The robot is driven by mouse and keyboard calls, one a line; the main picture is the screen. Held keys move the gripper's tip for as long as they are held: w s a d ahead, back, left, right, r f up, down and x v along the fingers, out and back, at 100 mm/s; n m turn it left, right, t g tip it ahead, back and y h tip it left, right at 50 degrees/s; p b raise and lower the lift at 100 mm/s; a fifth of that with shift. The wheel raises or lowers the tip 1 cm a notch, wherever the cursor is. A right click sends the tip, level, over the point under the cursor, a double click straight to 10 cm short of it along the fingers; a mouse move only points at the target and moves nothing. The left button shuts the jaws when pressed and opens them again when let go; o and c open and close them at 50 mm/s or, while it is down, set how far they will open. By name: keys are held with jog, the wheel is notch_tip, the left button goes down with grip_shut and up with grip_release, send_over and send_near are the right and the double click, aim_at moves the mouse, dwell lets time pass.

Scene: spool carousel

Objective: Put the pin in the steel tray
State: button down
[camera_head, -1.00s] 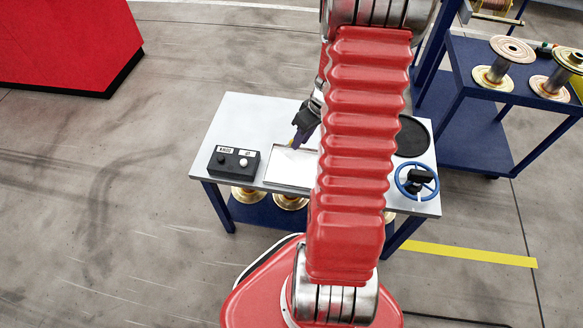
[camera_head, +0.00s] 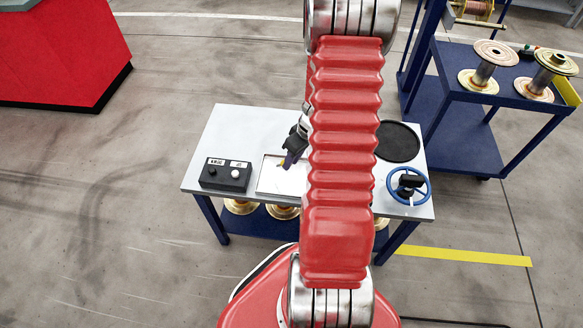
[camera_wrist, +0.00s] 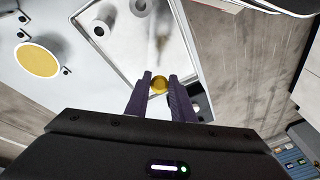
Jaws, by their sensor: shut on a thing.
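My gripper (camera_wrist: 160,77) has dark purple fingers, shut on the pin. The pin shows in the wrist view as a small yellow round end (camera_wrist: 159,86) between the fingertips; the rest of it is hidden. The steel tray (camera_wrist: 135,58) lies beyond and beneath the fingertips, with a pale, shiny inside and a raised rim. In the head view my gripper (camera_head: 288,160) is over the back part of the tray (camera_head: 268,187), and my red arm hides the tray's right side. I cannot tell the height of the pin above the tray floor.
A black button box (camera_head: 226,175) stands left of the tray. A blue handwheel (camera_head: 409,186) and a black disc (camera_head: 398,141) are on the table's right. Grey cylinder shapes (camera_wrist: 99,24) show inside the tray, perhaps reflections. A blue cart (camera_head: 500,85) with spools stands behind right.

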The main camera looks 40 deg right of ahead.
jog(key=shift+f, duration=2.05)
jog(key=c, duration=1.5)
grip_release()
jog(key=shift+f, duration=0.1)
jog(key=v, duration=1.2)
